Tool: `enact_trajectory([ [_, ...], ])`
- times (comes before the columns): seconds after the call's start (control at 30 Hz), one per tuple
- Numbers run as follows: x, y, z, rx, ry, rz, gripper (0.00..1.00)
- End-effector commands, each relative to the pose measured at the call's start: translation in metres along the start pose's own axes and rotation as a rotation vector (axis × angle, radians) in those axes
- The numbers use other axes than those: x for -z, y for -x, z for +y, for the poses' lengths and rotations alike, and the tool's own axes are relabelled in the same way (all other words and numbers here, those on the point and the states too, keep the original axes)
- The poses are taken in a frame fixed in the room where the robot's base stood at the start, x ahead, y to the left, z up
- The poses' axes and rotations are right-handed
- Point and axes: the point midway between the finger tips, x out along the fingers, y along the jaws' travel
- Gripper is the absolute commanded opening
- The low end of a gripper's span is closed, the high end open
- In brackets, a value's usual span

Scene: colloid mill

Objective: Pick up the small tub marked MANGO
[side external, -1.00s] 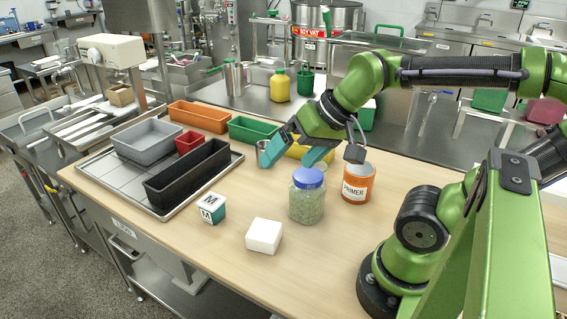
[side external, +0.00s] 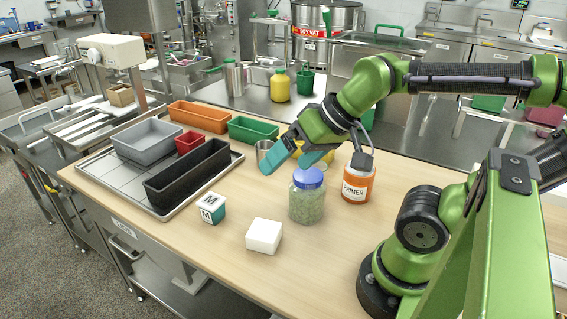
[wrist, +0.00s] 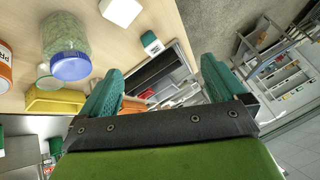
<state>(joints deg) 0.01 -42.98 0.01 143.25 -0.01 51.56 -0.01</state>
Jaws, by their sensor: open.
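No label reading MANGO is legible. A small white and teal tub-like block (side external: 211,208) marked with a large M stands on the wooden table, in front of the black bin. It also shows in the wrist view (wrist: 151,43), above the middle and between the finger directions. My gripper (side external: 288,163) is open and empty, above the table behind and to the right of the M block, well apart from it. In the wrist view its two teal fingers (wrist: 163,82) are spread with nothing between them.
A blue-lidded jar (side external: 307,198) and an orange PRIMER can (side external: 358,183) stand right of my gripper; a white block (side external: 264,236) is in front. A metal cup (side external: 263,147) and yellow bin (wrist: 50,101) are close to the fingers. A black bin (side external: 187,176) stands on the left tray.

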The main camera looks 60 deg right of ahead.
Motion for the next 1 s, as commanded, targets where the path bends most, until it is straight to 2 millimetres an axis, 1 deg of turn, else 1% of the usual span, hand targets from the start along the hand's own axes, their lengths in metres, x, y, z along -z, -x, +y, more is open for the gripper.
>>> enact_trajectory([
  [0.3,-0.001,-0.001,0.000,-0.001,0.000,-0.005,0.92],
  [0.4,-0.003,-0.011,0.002,-0.017,-0.005,-0.047,0.92],
  [0.47,0.001,-0.019,0.001,-0.031,-0.006,-0.078,0.92],
  [0.57,0.017,-0.036,-0.003,-0.064,0.002,-0.143,0.92],
  [0.77,0.062,-0.080,-0.012,-0.140,0.070,-0.291,0.92],
  [0.87,0.083,-0.108,-0.015,-0.177,0.118,-0.365,0.92],
  [1.0,0.108,-0.153,-0.016,-0.226,0.189,-0.465,0.92],
])
